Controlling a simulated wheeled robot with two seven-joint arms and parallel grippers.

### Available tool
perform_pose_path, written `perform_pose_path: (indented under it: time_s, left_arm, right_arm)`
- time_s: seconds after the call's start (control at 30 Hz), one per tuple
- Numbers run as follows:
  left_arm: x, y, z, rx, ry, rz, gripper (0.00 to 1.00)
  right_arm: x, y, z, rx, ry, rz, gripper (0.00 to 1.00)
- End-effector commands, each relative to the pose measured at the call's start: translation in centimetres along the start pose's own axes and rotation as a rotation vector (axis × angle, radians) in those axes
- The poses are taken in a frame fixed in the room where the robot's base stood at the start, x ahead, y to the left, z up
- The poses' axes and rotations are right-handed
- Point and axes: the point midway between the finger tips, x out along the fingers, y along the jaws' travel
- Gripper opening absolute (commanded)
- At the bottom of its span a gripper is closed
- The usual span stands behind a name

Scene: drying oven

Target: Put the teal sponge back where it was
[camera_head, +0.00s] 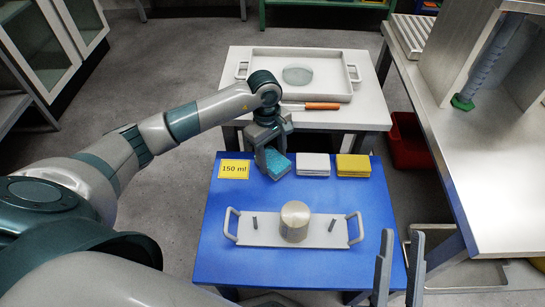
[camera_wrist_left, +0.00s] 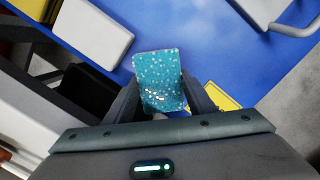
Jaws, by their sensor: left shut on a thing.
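The teal sponge (camera_head: 279,164) is at the far edge of the blue table (camera_head: 210,245), between the yellow "150 ml" card (camera_head: 234,169) and the white sponge (camera_head: 313,164). My left gripper (camera_head: 272,160) reaches down over it and is shut on it. In the left wrist view the speckled teal sponge (camera_wrist_left: 160,80) sits between the two fingers of my left gripper (camera_wrist_left: 160,100). Whether the sponge touches the table is hard to tell. My right gripper (camera_head: 398,268) shows at the lower right with its two fingers apart and nothing between them.
A yellow sponge (camera_head: 353,165) lies right of the white one. A handled tray (camera_head: 262,232) with a round metal cylinder (camera_head: 295,222) stands nearer me. Behind, a white table holds a tray with a glass dish (camera_head: 297,75) and an orange-handled tool (camera_head: 322,106).

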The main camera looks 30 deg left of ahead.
Motion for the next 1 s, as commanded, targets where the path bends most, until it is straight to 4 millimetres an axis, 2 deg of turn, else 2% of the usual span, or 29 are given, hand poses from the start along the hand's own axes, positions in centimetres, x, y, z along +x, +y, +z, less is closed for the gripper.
perform_pose_path:
  time_s: [0.2, 0.23, 0.3, 0.77, 1.0]
  left_arm:
    - [0.3, 0.0, 0.0, 0.000, 0.000, 0.000, 0.32]
    - [0.2, 0.0, 0.0, 0.000, 0.000, 0.000, 0.57]
    - [0.2, 0.0, 0.0, 0.000, 0.000, 0.000, 0.69]
    - [-0.2, 0.0, 0.0, 0.000, 0.000, 0.000, 0.69]
    - [-3.1, 0.1, 0.0, 0.001, 0.001, 0.002, 0.69]
  right_arm:
    - [0.1, 0.2, -0.3, -0.004, 0.026, -0.001, 0.31]
    - [0.2, 0.2, -0.5, -0.005, 0.030, -0.001, 0.31]
    - [0.2, 0.2, -0.5, -0.005, 0.031, -0.001, 0.31]
    - [0.4, 0.2, -0.4, -0.006, 0.013, -0.001, 0.31]
    - [0.2, 0.4, 1.6, 0.000, -0.095, 0.010, 0.31]
